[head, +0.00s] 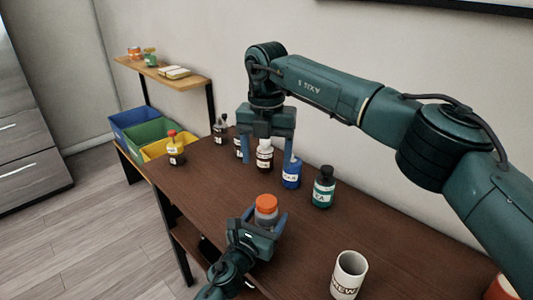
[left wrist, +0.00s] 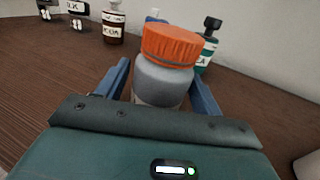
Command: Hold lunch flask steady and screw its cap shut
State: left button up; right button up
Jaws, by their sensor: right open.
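The lunch flask (left wrist: 162,84) is a grey container standing upright on the brown table, with an orange cap (head: 266,204) on top. The cap sits on the flask's mouth in the left wrist view (left wrist: 172,45); I cannot tell how tightly. My left gripper (head: 264,218) has one finger on each side of the flask's grey body, below the cap, and appears closed against it. My right gripper (head: 267,160) points down with its fingers apart, farther back over the row of bottles. It is away from the flask and its cap.
A brown bottle with a white cap (head: 265,158) shows between my right fingers; a blue bottle (head: 291,175) is beside them. A teal bottle (head: 323,190) stands farther right, a white mug (head: 348,278) at the front. Coloured bins (head: 160,130) stand beyond the table's left edge.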

pick_arm(q)
jog(key=shift+o, duration=0.9)
jog(key=shift+s+a, duration=0.15)
jog(key=shift+s, duration=0.1)
jog(key=v, duration=1.2)
jog(key=shift+s, duration=0.3)
jog(key=shift+a, duration=0.15)
jog(key=shift+s, duration=0.1)
